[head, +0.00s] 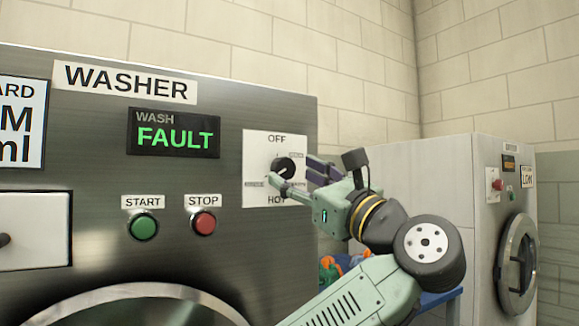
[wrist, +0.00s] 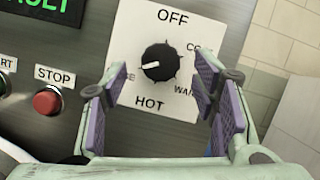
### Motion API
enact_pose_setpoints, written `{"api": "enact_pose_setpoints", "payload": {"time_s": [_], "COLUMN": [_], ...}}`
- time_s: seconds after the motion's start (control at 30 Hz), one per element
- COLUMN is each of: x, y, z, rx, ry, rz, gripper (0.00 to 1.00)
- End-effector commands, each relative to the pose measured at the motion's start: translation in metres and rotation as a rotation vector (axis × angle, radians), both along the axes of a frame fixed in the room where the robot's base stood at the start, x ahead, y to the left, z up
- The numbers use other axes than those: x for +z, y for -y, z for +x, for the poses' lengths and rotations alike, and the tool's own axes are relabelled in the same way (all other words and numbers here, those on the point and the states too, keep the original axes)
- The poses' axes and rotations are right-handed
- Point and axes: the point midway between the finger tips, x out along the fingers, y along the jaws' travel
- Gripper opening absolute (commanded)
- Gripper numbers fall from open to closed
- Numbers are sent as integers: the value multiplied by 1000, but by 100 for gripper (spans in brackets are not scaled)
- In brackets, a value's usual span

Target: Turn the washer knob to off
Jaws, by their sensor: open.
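The washer knob (head: 284,168) is round and black, on a white plate (head: 262,142) at the right of the washer's front. In the wrist view the knob (wrist: 160,62) has a white pointer mark facing left and slightly down, away from the OFF label (wrist: 173,17) at the top. HOT is at the bottom, and a label at left is partly hidden by a finger. My gripper (head: 294,174) is open and close to the plate. In the wrist view its purple-padded fingers (wrist: 162,88) stand on either side, below the knob. I see no contact with the knob.
The green START button (head: 143,227) and red STOP button (head: 204,223) are left of the plate. A display (head: 174,133) reads WASH FAULT. A second machine (head: 420,170) stands at right, with colored cloth (head: 332,268) and a blue surface between.

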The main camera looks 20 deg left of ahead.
Motion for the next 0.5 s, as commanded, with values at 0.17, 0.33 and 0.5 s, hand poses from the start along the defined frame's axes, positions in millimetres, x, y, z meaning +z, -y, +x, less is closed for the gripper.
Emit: {"api": "enact_pose_setpoints", "payload": {"time_s": [0.17, 0.33, 0.5], "x": [9, 11, 11], "y": [-18, -24, -24], "z": [11, 15, 15], "rx": [0, -2, -2], "ry": [0, 1, 1], "rz": [0, 1, 1], "gripper": [54, 54, 54]}}
